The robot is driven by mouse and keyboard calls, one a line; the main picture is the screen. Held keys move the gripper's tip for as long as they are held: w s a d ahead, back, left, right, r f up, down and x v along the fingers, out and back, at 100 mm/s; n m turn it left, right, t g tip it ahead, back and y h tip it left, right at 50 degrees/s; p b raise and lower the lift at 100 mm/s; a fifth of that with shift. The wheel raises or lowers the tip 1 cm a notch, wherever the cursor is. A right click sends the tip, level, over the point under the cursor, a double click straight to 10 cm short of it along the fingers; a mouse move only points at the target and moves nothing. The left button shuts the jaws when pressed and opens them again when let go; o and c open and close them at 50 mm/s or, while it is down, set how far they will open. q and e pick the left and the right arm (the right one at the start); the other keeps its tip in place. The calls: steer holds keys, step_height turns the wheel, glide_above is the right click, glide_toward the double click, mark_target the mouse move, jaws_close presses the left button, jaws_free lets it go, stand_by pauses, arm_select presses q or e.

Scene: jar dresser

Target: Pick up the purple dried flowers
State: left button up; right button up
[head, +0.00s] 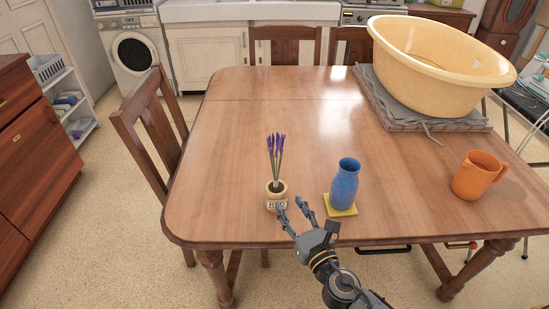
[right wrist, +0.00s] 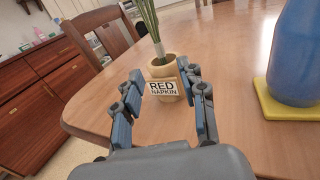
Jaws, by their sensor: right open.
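The purple dried flowers (head: 276,149) stand upright in a small beige pot (head: 270,192) near the front edge of the wooden table. Their green stems (right wrist: 148,22) rise from the pot in the right wrist view, where the blossoms are out of frame. The pot (right wrist: 167,70) carries a label reading "RED NAPKIN". My right gripper (head: 294,207) is open and empty, just in front of and to the right of the pot. In the wrist view its fingers (right wrist: 160,100) point toward the pot, which shows between and beyond them. My left gripper is not in view.
A blue vase (head: 344,184) on a yellow coaster (head: 340,209) stands close to the right of my right gripper. An orange mug (head: 472,176) stands at the right. A large yellow tub (head: 437,75) rests on grey cloth at the back right. The table's middle and left are clear.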

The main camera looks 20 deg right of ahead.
mark_target(277, 185)
steer(key=w, duration=0.4)
steer(key=shift+w+a, duration=0.3)
steer(key=shift+w, duration=0.1)
steer(key=w, duration=0.3)
steer(key=w+p, duration=0.1)
steer(key=w, duration=0.1)
steer(key=shift+w+a, duration=0.1)
steer(key=shift+a, duration=0.25)
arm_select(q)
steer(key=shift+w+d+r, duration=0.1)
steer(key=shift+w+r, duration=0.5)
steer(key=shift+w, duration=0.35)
arm_select(e)
jaws_close()
